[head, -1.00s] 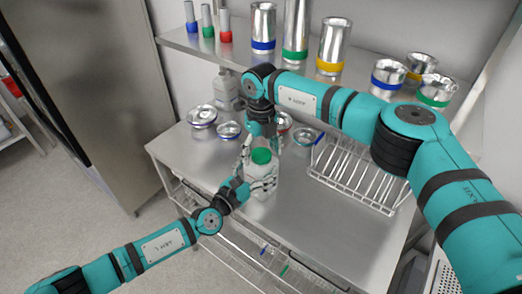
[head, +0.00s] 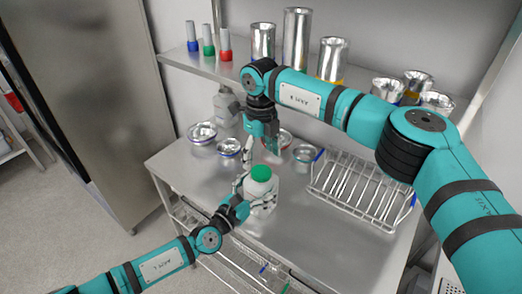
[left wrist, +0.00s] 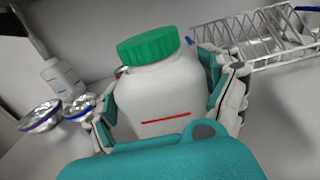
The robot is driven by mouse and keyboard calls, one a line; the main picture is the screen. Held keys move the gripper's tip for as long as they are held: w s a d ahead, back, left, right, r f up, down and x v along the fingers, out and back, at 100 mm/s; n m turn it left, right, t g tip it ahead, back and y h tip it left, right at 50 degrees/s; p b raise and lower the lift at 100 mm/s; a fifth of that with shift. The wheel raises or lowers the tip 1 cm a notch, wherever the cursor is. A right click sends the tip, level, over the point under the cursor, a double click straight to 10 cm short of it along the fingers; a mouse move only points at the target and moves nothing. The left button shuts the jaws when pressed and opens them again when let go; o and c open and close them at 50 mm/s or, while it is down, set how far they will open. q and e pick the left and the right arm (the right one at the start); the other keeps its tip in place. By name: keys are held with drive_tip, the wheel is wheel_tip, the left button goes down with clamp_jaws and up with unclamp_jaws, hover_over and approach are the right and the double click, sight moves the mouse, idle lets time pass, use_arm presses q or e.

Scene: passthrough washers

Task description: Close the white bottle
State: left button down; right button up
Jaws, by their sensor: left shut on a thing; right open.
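The white bottle (head: 263,195) stands upright near the front edge of the steel table, with a green cap (head: 261,173) on its top. In the left wrist view the bottle (left wrist: 158,98) has a red line, and the green cap (left wrist: 150,45) sits over its neck; whether it is fully tight I cannot tell. My left gripper (head: 258,199) is shut on the bottle's body, a finger on each side. My right gripper (head: 260,152) points down, open and empty, just above and behind the cap. Its fingertips are partly hard to make out.
A wire rack (head: 362,187) stands on the table to the right. Metal bowls (head: 202,132) and another white bottle (head: 225,107) are at the back left. A shelf behind holds several metal containers (head: 296,38). The table's front left is clear.

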sight(261, 171)
wheel_tip(261, 171, up, 3)
drive_tip(key=n, duration=0.6)
drive_tip(key=shift+d+f+n, duration=0.1)
drive_tip(key=shift+f+n, duration=0.1)
drive_tip(key=shift+n, duration=0.1)
drive_tip(key=shift+f, duration=4)
drive_tip(key=c, duration=1.2)
drive_tip(key=o, duration=1.3)
wheel_tip(261, 171, up, 12)
drive_tip(key=shift+r, duration=0.1)
